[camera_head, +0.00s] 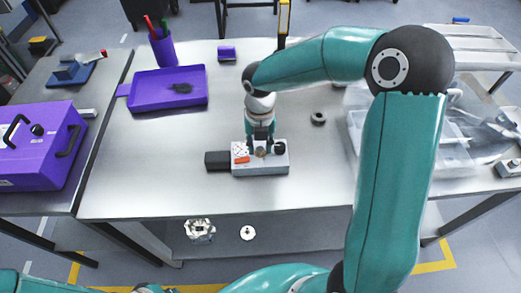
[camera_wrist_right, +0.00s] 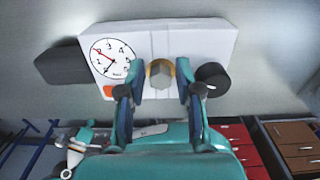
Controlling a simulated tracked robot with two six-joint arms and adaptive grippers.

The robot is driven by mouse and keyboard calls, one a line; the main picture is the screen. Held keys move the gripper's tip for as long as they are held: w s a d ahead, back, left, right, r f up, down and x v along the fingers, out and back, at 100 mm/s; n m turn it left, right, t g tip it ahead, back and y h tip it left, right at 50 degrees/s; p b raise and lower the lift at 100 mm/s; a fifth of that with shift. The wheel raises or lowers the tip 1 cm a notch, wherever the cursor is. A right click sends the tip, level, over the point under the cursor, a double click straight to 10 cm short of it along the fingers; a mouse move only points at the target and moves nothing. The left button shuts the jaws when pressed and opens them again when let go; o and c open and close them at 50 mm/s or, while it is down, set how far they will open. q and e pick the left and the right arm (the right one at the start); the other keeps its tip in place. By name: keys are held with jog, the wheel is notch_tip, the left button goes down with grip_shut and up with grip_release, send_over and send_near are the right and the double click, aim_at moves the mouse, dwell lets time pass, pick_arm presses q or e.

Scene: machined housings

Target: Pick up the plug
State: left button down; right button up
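A light grey housing (camera_head: 273,168) lies near the front middle of the steel table, with a black block (camera_head: 217,161) at its left end. In the right wrist view, the housing (camera_wrist_right: 213,38) carries a white dial (camera_wrist_right: 113,60), a hexagonal plug (camera_wrist_right: 160,75) with a brass-coloured rim, and a black round knob (camera_wrist_right: 212,78). My right gripper (camera_head: 262,150) points down over the housing. Its two fingers (camera_wrist_right: 160,84) stand apart on either side of the plug, with small gaps visible. Whether the fingertips are at the plug's depth is unclear. My left gripper is not in view.
A purple tray (camera_head: 135,103) holding a dark item, a purple pen cup (camera_head: 162,50) and a dark ring (camera_head: 318,118) stand on the table. A purple box (camera_head: 35,150) is on the left bench. Clear bins (camera_head: 440,133) are at right.

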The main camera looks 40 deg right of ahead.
grip_shut()
jog(key=shift+r, duration=0.1)
